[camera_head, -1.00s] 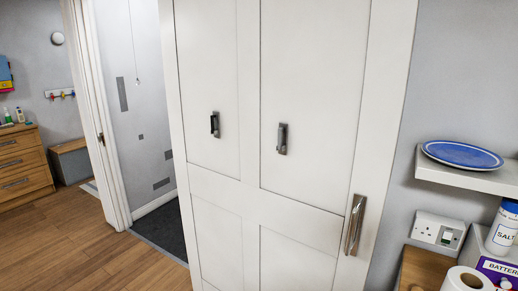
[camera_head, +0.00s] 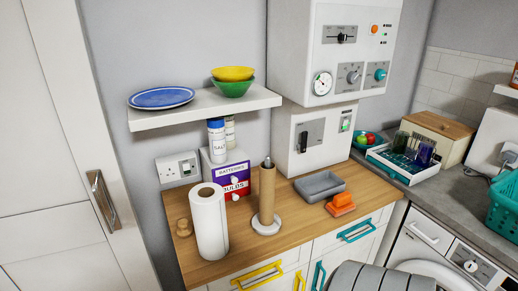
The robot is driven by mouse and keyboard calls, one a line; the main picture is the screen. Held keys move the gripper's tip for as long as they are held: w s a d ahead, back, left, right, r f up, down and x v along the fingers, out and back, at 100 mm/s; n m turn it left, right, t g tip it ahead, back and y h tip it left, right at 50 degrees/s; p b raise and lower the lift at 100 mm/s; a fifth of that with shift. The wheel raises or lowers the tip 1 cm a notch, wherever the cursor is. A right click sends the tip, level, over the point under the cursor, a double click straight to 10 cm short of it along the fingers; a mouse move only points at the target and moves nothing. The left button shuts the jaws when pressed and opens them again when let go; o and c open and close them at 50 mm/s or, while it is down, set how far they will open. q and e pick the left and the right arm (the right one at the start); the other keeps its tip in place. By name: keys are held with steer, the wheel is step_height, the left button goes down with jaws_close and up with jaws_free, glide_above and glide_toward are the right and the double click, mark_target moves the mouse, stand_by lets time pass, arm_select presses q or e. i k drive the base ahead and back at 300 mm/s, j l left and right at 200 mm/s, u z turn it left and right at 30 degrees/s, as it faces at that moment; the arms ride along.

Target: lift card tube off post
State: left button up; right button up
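The brown card tube (camera_head: 267,191) stands upright around a post on the wooden counter. The post's grey tip (camera_head: 267,161) shows above the tube's top, and its round white base (camera_head: 266,224) shows at the bottom. The rest of the post is hidden inside the tube.
A white paper roll (camera_head: 209,222) stands left of the tube, with a purple box (camera_head: 232,181) behind. A grey tray (camera_head: 319,186) and an orange object (camera_head: 341,204) lie to the right. A shelf (camera_head: 205,106) with a blue plate and bowls overhangs behind.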

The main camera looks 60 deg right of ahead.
mark_target(267, 177)
steer(key=z, duration=1.8)
